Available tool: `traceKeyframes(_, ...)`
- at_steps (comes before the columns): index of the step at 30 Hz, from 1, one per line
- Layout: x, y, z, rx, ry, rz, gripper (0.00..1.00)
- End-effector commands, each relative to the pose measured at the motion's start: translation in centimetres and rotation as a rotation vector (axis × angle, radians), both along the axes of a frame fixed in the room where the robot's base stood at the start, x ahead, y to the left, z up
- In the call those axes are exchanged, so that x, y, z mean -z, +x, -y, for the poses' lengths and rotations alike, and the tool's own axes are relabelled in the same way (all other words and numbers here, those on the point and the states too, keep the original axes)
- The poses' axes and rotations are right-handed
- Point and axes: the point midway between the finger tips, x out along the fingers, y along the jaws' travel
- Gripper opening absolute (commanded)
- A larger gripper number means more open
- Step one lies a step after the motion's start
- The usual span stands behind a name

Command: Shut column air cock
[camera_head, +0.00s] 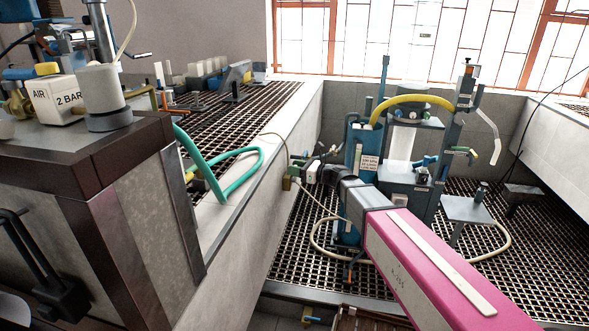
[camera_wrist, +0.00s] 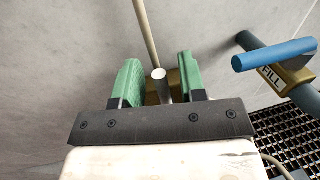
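A small brass fitting (camera_wrist: 152,98) with a round grey metal stem or lever (camera_wrist: 162,86) sits by the pale wall, with a beige hose (camera_wrist: 145,35) running up from it. It looks like the air cock, but no label on it shows. My gripper (camera_wrist: 158,78) has its two green fingers apart, one on each side of the stem, with a gap on both sides. In the head view my gripper (camera_head: 311,170) is at the wall edge, left of the blue column (camera_head: 362,142). The fitting's lower part is hidden behind my gripper.
A blue-handled valve (camera_wrist: 275,55) marked FILL is close on the right in the wrist view. A teal hose (camera_head: 230,178) loops over the wall to the left. A box marked AIR 2 BAR (camera_head: 55,100) stands on the left bench. The flotation machine (camera_head: 410,190) stands right of my gripper.

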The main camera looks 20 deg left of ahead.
Motion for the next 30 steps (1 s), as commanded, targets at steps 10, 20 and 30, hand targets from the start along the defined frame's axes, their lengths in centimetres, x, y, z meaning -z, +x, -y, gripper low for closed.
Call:
traceKeyframes(10, 0.0, 0.0, -0.2, 0.0, 0.0, 0.0, 0.25)
traceKeyframes(20, 0.0, -0.2, -0.1, -0.001, 0.002, 0.019, 0.0)
traceKeyframes(30, 0.3, -1.7, 0.0, -0.003, 0.031, 0.276, 0.0)
